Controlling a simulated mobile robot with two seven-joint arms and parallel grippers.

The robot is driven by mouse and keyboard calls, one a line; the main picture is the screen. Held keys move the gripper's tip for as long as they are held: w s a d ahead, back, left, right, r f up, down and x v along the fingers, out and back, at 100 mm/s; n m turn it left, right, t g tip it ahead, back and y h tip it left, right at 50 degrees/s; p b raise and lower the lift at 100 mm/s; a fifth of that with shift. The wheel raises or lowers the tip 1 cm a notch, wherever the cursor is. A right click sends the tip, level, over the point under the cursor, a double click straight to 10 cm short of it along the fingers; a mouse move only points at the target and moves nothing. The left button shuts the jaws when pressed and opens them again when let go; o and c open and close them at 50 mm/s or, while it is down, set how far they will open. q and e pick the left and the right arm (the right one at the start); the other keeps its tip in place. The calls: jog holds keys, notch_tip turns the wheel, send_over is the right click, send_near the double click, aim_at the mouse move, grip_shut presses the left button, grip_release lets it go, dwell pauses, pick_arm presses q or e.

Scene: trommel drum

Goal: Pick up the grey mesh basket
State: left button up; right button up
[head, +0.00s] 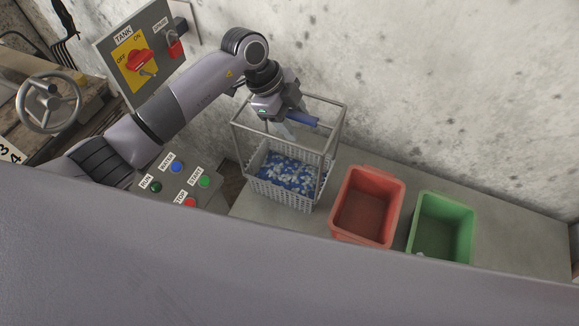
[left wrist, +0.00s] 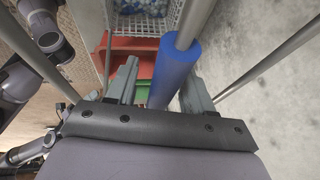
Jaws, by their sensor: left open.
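The grey mesh basket (head: 286,199) stands on the grey table and holds blue and white pieces; part of its mesh wall shows in the left wrist view (left wrist: 172,8). A frame of thin metal bars rises above it, with a blue grip (head: 303,119) on the top bar. My left gripper (head: 288,128) is at the top of this frame. In the left wrist view the blue grip (left wrist: 174,72) lies between the two open fingers (left wrist: 160,85), closer to the right finger. My right gripper is not in view.
A red bin (head: 366,206) and a green bin (head: 441,228) stand right of the basket. A button panel (head: 178,181) is at its left. A switch box (head: 139,60) and a handwheel (head: 48,103) are further left. A concrete wall (head: 430,90) is behind.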

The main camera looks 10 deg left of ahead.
pick_arm(q)
jog(key=shift+f, duration=0.25)
dwell(0.5)
grip_shut()
jog(key=shift+r, duration=0.1)
